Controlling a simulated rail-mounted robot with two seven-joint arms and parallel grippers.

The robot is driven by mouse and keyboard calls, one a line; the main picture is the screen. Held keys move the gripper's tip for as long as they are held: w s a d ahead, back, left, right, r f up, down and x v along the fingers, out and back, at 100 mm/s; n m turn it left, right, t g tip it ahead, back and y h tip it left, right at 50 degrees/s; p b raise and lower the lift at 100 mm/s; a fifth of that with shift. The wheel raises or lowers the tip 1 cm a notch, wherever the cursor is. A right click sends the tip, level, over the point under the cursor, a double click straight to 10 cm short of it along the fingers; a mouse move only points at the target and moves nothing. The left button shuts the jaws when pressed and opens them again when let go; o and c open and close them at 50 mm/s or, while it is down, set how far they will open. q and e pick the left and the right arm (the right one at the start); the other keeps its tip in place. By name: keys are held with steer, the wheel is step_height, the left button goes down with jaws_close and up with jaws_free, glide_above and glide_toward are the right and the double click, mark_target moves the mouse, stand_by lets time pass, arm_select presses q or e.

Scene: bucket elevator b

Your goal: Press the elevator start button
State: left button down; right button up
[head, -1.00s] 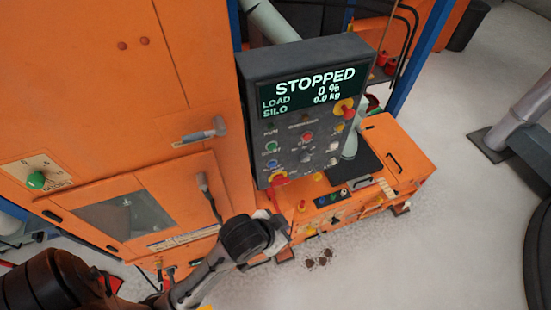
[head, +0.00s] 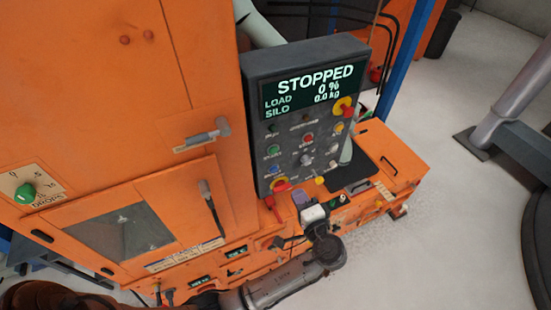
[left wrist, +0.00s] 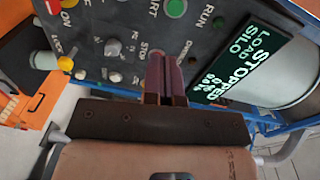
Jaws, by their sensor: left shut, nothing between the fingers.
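The dark control panel (head: 318,165) stands upright with its screen (head: 315,85) reading STOPPED, 0 %, 0.0 kg. The green start button (head: 273,150) is at the panel's left side, below a dark lamp. In the left wrist view the green button (left wrist: 176,8) shows at the top edge beside the word START. My left gripper (head: 301,196) is in front of and below the panel's lower edge in the head view. Its fingers (left wrist: 162,70) are shut and empty, pointing at the panel below the green button in the picture. Contact cannot be told. My right gripper is not in view.
A red stop button (head: 308,139) sits right of the start button. A yellow knob (left wrist: 65,62) sticks out nearby. The orange cabinet (head: 110,110) stands left; open floor (head: 430,260) lies right.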

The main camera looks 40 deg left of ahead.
arm_select(q)
steer(key=shift+s+a+r+m+y, duration=0.1)
steer(key=shift+s+r+m+y, duration=0.05)
steer(key=shift+r+m+y, duration=0.4)
steer(key=shift+r, duration=0.1)
steer(key=p, duration=0.5)
glide_toward(274, 152)
steer(key=x, duration=0.6)
steer(key=shift+a+r, duration=0.25)
steer(key=shift+w+a+f, duration=0.1)
steer(key=shift+w+a, duration=0.2)
steer(key=shift+a, duration=0.15)
